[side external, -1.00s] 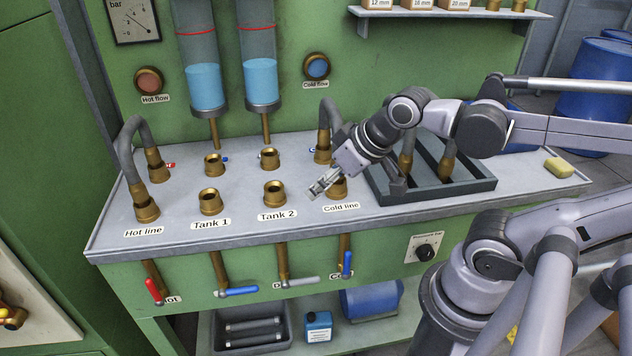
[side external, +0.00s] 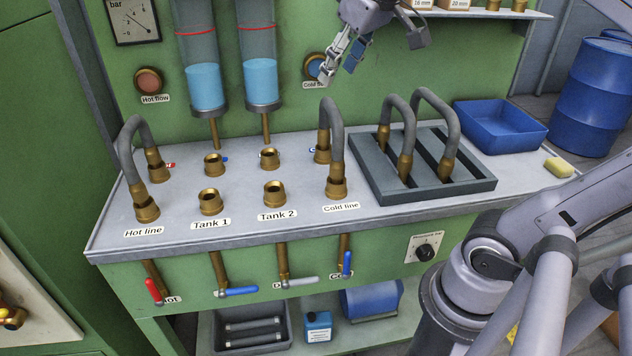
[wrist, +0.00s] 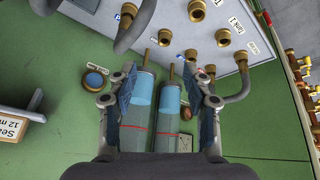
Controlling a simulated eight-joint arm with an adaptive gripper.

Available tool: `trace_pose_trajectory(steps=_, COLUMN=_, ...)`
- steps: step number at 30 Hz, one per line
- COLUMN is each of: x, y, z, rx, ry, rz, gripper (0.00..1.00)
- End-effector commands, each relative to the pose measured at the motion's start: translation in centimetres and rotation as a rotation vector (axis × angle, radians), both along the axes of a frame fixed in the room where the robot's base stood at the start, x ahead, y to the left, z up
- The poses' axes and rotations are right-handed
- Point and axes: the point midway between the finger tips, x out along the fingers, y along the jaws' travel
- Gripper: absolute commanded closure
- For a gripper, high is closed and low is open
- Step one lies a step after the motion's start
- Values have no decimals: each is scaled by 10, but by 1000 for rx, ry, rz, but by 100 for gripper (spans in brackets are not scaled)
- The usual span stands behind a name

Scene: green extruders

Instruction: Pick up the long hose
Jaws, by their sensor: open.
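Two grey arched hoses with brass ends stand in the dark slotted rack: a left rack hose (side external: 399,104) and a right rack hose (side external: 443,106). The right one looks somewhat larger; I cannot tell surely which is the long hose. My gripper (side external: 374,58) is open and empty, high above the bench near the back wall, up and left of the rack hoses. The wrist view shows its two fingers (wrist: 165,88) apart, with the tanks beyond them. A grey hose (wrist: 137,25) crosses the top of that view.
The rack (side external: 366,170) sits right of a hose on the cold line (side external: 335,120). Another hose joins the hot line (side external: 132,140). Brass fittings for Tank 1 (side external: 210,201) and Tank 2 (side external: 275,193) stand open. A blue tray (side external: 500,130) and yellow sponge (side external: 558,167) lie right. A shelf (side external: 480,14) hangs above.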

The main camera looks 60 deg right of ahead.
Motion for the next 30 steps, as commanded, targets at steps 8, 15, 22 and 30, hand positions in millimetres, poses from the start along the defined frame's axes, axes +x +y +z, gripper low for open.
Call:
trace_pose_trajectory(steps=8, x=-4, y=-96, z=-3, rx=-112, ry=246, rz=-278, gripper=50)
trace_pose_trajectory(steps=15, x=-30, y=-178, z=0, rx=-195, ry=476, rz=-560, gripper=50)
trace_pose_trajectory(steps=22, x=-53, y=-224, z=3, rx=-237, ry=620, rz=-750, gripper=50)
trace_pose_trajectory(steps=30, x=-58, y=-230, z=-30, rx=-245, ry=642, rz=-781, gripper=50)
